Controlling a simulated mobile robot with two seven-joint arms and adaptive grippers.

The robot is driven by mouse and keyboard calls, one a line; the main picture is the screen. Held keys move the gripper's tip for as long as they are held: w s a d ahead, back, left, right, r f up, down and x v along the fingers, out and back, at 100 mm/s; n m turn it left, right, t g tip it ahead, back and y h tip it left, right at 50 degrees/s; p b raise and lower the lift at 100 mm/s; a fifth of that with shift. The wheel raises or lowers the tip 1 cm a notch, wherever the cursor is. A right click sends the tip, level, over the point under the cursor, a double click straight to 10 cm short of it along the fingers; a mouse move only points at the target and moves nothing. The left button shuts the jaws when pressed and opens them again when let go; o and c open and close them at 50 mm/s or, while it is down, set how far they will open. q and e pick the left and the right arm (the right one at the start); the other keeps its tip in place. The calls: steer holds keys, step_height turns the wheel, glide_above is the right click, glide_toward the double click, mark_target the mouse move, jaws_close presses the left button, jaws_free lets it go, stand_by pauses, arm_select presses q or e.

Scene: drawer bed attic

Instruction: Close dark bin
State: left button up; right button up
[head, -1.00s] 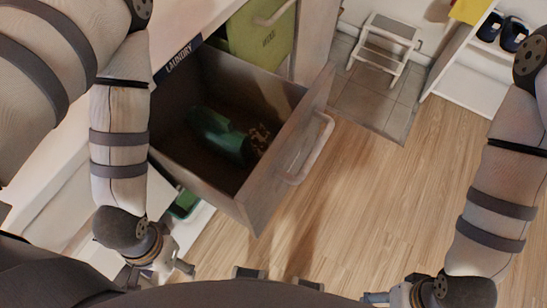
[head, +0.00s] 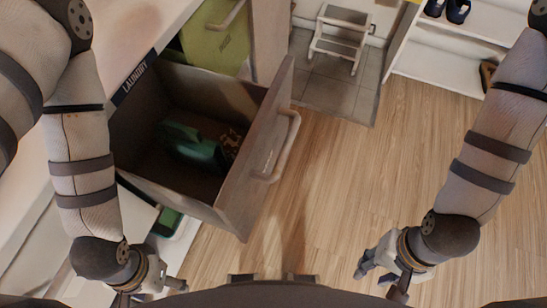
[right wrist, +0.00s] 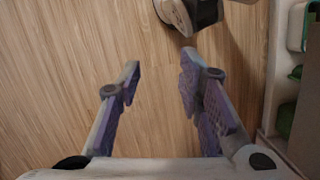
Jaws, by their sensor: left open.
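The dark bin (head: 262,140) is a brown pull-out drawer in the left half of the head view, standing open. Its front panel has a pale bar handle (head: 285,150), facing right. A dark green object (head: 190,145) and a small patterned item lie inside. My left gripper (head: 155,291) is open, below and left of the bin and apart from it. My right gripper (head: 378,280) is open over the wood floor, right of and below the bin. In the right wrist view its fingers (right wrist: 160,72) are spread with nothing between them.
A green bin (head: 215,45) with a handle sits behind the dark bin, by a LAUNDRY label (head: 134,78). A step stool (head: 340,38) stands on grey tiles. A white shoe shelf (head: 450,52) is at upper right. The wood floor (head: 350,170) right of the bin is clear.

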steer(key=w+a+r+m+t+y, duration=0.1)
steer(key=w+r+m, duration=0.1)
steer(key=w+m, duration=0.1)
steer(key=w+a+r+m+y, duration=0.1)
steer(key=w+a+r+m, duration=0.1)
steer(key=w+m, duration=0.1)
steer(key=w+a+r+m+t+y, duration=0.1)
steer(key=w+a+r+m+y, duration=0.1)
steer(key=w+m, duration=0.1)
steer(key=shift+w+r+m+t+p, duration=0.15)
steer(key=shift+w+r, duration=0.05)
steer(key=shift+w, duration=0.25)
steer(key=shift+w+r+m+t+p, duration=0.15)
steer(key=shift+w, duration=0.25)
jaws_close()
steer(key=w+a+r+m+t+y, duration=0.2)
steer(key=w+r+m+t+y, duration=0.1)
steer(key=w+r+m, duration=0.4)
steer(key=b, duration=0.3)
glide_toward(269, 155)
steer(key=shift+n, duration=0.3)
steer(key=x, duration=0.5)
steer(key=shift+d, duration=0.2)
arm_select(q)
steer(key=s+f+g, duration=0.1)
steer(key=s+f, duration=0.1)
steer(key=shift+s+f, duration=0.35)
steer(key=shift+s, duration=0.05)
arm_select(e)
steer(key=shift+w+f, duration=0.1)
